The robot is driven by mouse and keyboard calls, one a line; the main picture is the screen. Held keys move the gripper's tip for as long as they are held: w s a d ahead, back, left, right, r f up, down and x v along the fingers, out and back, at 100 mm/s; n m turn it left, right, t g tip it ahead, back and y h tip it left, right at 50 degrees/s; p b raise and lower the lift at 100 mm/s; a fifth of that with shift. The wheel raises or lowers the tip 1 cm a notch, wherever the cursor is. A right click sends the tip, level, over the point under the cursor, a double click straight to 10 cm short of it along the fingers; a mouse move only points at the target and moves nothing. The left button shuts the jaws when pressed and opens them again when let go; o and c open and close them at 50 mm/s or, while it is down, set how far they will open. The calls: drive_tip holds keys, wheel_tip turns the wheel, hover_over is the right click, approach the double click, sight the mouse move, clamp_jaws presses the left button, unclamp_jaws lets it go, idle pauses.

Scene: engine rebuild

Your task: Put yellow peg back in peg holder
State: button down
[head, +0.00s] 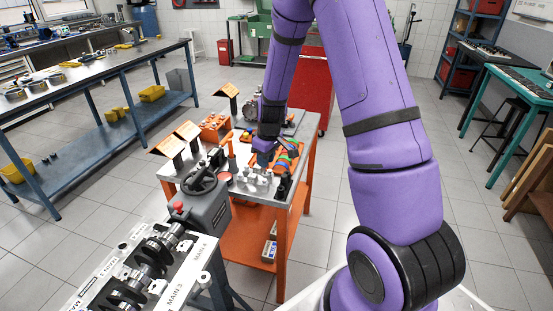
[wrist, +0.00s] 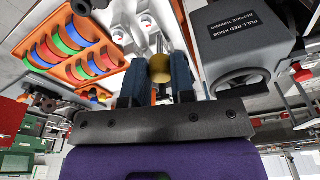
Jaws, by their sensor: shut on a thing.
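My gripper (head: 264,155) is low over the orange-legged cart in the head view. In the wrist view its two dark blue fingers (wrist: 157,80) are shut on a yellow peg (wrist: 161,68), whose rounded end shows between them. In the head view the peg cannot be made out. Several pale metal upright pieces (head: 255,178) stand on the cart just under and in front of the gripper. I cannot tell for sure which piece is the peg holder, or whether the peg touches it.
An orange tray with colored half rings (wrist: 72,48) lies beside the gripper. A grey box (wrist: 240,35) with a red knob (wrist: 301,73) stands on the other side. A crankshaft on a stand (head: 140,262) is at the front left. Orange-topped stands (head: 188,131) line the cart's left side.

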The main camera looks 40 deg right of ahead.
drive_tip(key=s+d+n, duration=0.3)
drive_tip(key=d, duration=0.1)
hover_over(282, 189)
drive_tip(key=shift+a+f, duration=0.2)
drive_tip(key=shift+f, duration=2.55)
drive_tip(key=shift+s+d, duration=0.15)
drive_tip(key=shift+s, duration=0.05)
drive_tip(key=shift+f, duration=2.1)
idle(0.6)
drive_tip(key=c, duration=1.2)
unclamp_jaws()
drive_tip(key=shift+r, duration=1.5)
